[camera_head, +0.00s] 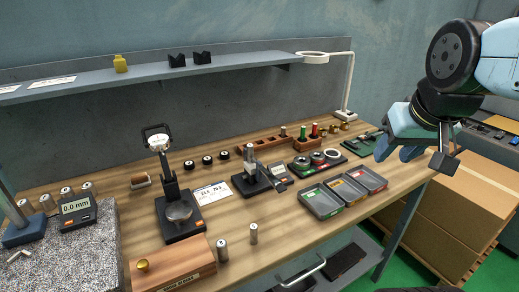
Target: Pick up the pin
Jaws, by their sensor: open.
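Small silver metal cylinders that look like pins stand in several places, and I cannot tell which one is the task's pin. One pin (253,234) stands upright near the front edge of the wooden bench. Another pin (222,250) stands left of it, beside a wooden box. Several similar cylinders (67,195) stand at the back of the granite plate at the left, and a small silver piece (18,256) lies on that plate. My gripper (398,153) is at the upper right, open and empty, well apart from all of them.
The wooden box (175,268), a dial gauge stand (180,213) and a digital readout (76,210) crowd the left. Three parts trays (322,203) lie right of centre. A shelf (180,73) and ring lamp (313,54) rise behind. Cardboard boxes (445,215) stand at right.

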